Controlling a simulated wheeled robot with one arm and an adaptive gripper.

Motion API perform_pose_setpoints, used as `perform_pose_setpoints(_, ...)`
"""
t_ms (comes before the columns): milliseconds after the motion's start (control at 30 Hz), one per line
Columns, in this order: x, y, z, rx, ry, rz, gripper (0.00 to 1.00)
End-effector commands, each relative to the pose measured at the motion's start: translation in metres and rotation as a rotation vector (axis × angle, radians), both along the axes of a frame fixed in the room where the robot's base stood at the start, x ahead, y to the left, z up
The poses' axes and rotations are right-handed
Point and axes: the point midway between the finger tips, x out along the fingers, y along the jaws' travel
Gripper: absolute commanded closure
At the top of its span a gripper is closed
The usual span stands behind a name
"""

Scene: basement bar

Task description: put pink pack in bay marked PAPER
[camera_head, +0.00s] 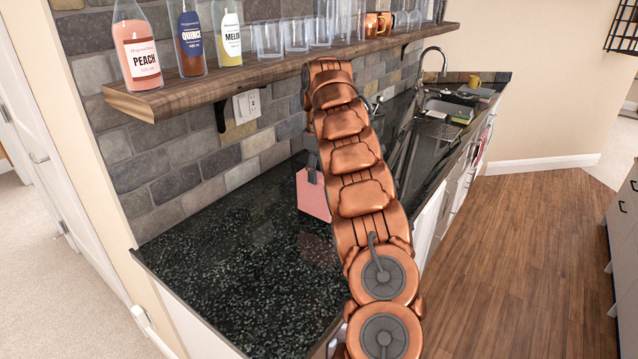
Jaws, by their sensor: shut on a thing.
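The pink pack (313,199) is over the dark speckled counter, just left of my copper-coloured arm. My gripper (312,174) is shut on its upper part, with one grey finger lying over the pack's face. My arm hides the right side of the pack and most of the gripper. I cannot tell whether the pack's lower edge touches the counter. I see no bay and no PAPER marking in this view.
The counter (235,265) is bare at the front left. Above it, a wooden shelf (190,92) holds a PEACH bottle (138,55), a QUINCE bottle (190,45), a MELON bottle (229,40), glasses and copper mugs. A sink with a tap (433,52) lies farther back.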

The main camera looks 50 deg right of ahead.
Motion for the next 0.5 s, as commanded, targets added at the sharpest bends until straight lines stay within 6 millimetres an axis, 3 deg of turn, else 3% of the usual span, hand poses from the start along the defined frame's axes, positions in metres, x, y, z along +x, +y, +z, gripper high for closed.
perform_pose_setpoints(500,0.0,0.0,-0.035,0.0,-0.001,-0.002,1.0)
